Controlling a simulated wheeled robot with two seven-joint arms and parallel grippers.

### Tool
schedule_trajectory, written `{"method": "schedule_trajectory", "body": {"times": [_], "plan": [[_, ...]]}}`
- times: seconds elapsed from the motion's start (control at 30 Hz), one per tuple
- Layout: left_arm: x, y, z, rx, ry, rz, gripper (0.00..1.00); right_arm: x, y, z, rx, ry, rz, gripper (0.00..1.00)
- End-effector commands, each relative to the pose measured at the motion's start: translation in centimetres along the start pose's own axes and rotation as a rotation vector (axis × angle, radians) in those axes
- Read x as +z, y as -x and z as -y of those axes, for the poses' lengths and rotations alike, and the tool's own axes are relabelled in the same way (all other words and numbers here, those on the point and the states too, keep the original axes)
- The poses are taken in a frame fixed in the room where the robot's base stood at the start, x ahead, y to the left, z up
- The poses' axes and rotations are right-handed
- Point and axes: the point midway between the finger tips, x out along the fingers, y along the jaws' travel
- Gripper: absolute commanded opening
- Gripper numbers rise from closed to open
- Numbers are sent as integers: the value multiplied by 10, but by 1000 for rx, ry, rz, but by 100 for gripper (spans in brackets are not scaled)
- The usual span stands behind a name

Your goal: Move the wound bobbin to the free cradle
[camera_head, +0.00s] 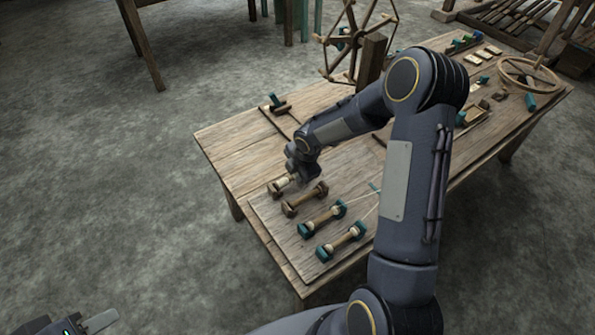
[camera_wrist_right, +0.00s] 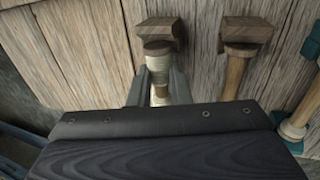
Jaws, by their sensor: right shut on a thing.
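The wound bobbin, pale in the middle, is at the leftmost wooden cradle (camera_head: 275,190) near the front left of the table. In the right wrist view the bobbin (camera_wrist_right: 158,92) lies between my two fingers, below a brown end block (camera_wrist_right: 160,30). My right gripper (camera_head: 292,175) is shut on it, pointing down. Beside it is a second brown-ended cradle (camera_head: 305,198); it also shows in the right wrist view (camera_wrist_right: 245,32) with a brown shaft. Two teal-ended holders (camera_head: 322,219) (camera_head: 341,242) follow to the right. My left gripper (camera_head: 98,321) is partly in view at the bottom left, away from the table.
The wooden table (camera_head: 235,150) carries a spoked wheel (camera_head: 358,40), small wooden and teal parts, and a round hoop (camera_head: 530,72) at the far right. My right arm hides the table's middle. The floor left of the table is clear.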

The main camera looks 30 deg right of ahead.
Motion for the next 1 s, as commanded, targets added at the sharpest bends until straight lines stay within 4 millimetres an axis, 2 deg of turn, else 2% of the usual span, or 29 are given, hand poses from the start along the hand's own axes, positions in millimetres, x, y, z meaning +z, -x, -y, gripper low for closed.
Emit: {"method": "schedule_trajectory", "body": {"times": [0.3, 0.33, 0.5, 0.8, 0.87, 1.0], "plan": [[1, -2, 1, 0, 0, 0, 36, 0, -2, 1, 0, 0, 0, 0], [1, -2, 1, 0, 0, 0, 36, 0, -2, 1, 0, 0, 0, 20], [1, -2, 1, 0, 0, 0, 36, 0, -2, 1, 0, -1, 0, 42], [0, -1, 0, 0, 0, 0, 36, 0, 0, 0, 1, -1, 0, 43], [0, 0, 0, 0, 0, 0, 36, 0, 5, 0, 2, -1, 0, 43], [-3, 6, -3, 0, 0, 0, 36, 0, 27, 0, 2, -2, 1, 43]]}}
